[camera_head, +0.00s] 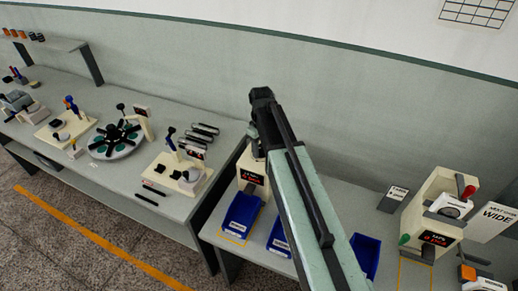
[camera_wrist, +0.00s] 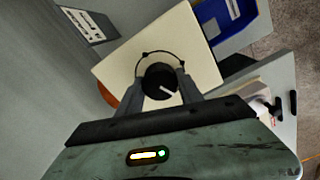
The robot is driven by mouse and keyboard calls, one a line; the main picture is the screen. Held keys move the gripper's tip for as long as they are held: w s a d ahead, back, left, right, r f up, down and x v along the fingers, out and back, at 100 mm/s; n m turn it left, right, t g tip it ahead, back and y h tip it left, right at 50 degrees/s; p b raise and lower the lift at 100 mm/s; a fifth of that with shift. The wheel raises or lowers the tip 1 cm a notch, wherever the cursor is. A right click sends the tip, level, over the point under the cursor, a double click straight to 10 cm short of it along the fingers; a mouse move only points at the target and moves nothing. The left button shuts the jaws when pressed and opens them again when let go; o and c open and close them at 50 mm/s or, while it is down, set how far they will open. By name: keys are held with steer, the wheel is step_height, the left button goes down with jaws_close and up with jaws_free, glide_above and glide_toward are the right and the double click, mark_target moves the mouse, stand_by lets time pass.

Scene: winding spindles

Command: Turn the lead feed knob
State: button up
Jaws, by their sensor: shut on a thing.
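The lead feed knob (camera_wrist: 157,77) is round and black with a white pointer line. It sits on a cream panel (camera_wrist: 190,45) with a dark scale arc around it. In the wrist view my gripper (camera_wrist: 162,86) has one finger on each side of the knob and is shut on it. In the head view my gripper (camera_head: 262,98) is at the far end of my arm, above a cream machine (camera_head: 245,182) with a dark display. My arm hides part of this machine, and the knob cannot be made out there.
Blue bins (camera_head: 240,216) stand in front of the cream machine. Another cream machine (camera_head: 432,215) with a red knob and a green knob stands to the right, beside signs. The left bench (camera_head: 120,185) carries a round dial plate (camera_head: 115,141) and several small devices.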

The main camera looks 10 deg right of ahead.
mark_target(261, 148)
steer(key=m, duration=0.4)
steer(key=shift+w+m, duration=0.15)
steer(key=shift+m, duration=0.15)
stand_by(0.5)
steer(key=o, duration=1.4)
step_height(261, 148, up, 8)
steer(key=p, duration=0.8)
steer(key=shift+f, duration=0.1)
